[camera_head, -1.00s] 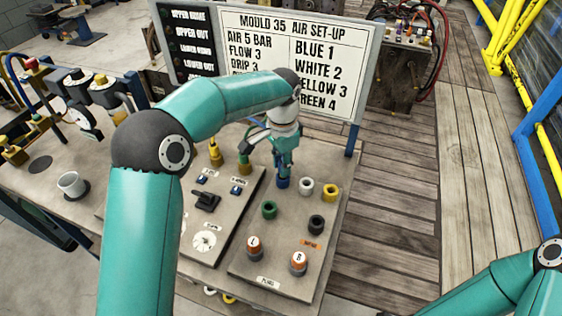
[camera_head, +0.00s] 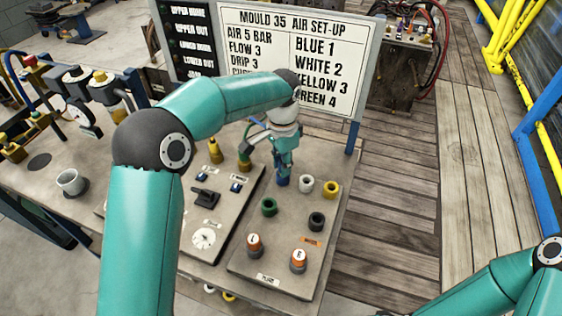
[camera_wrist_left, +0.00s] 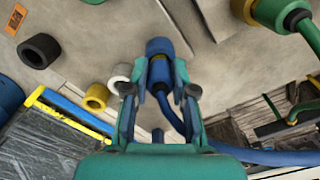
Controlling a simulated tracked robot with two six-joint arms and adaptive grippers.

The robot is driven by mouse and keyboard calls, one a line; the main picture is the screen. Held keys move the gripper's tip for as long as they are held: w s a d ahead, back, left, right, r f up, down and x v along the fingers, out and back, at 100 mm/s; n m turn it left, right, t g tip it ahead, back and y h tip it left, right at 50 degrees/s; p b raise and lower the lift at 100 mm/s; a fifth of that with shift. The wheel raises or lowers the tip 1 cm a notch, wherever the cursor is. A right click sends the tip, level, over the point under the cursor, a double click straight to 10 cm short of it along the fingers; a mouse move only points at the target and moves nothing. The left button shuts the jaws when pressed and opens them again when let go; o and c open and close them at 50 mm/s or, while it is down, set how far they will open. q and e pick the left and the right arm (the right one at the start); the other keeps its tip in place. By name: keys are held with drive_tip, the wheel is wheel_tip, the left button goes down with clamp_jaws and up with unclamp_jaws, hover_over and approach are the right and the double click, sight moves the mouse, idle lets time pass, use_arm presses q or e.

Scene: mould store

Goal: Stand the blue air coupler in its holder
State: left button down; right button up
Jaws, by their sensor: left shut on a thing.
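My left gripper (camera_head: 284,160) points down at the far left of the plug plate and is shut on the blue air coupler (camera_wrist_left: 159,72). A blue hose (camera_wrist_left: 171,112) runs from the coupler back beneath the gripper in the left wrist view. The blue holder (camera_head: 282,181) is directly below the fingers, and its blue ring (camera_wrist_left: 160,46) shows at the coupler's far end. The coupler is lined up with the ring. I cannot tell how deep it sits, as the fingers hide the joint. My right gripper is out of view.
White (camera_head: 306,184), yellow (camera_head: 331,189), green (camera_head: 268,207) and black (camera_head: 316,221) holders stand close by. A green coupler (camera_head: 245,157) with a hose is just left of my gripper. The set-up board (camera_head: 300,55) rises behind.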

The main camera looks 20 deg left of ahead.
use_arm(q)
drive_tip(key=shift+f, duration=0.1)
idle(0.3)
drive_tip(key=shift+c, duration=2.4)
unclamp_jaws()
drive_tip(key=shift+r+p, duration=3.3)
drive_tip(key=shift+r, duration=0.5)
drive_tip(key=shift+f, duration=0.1)
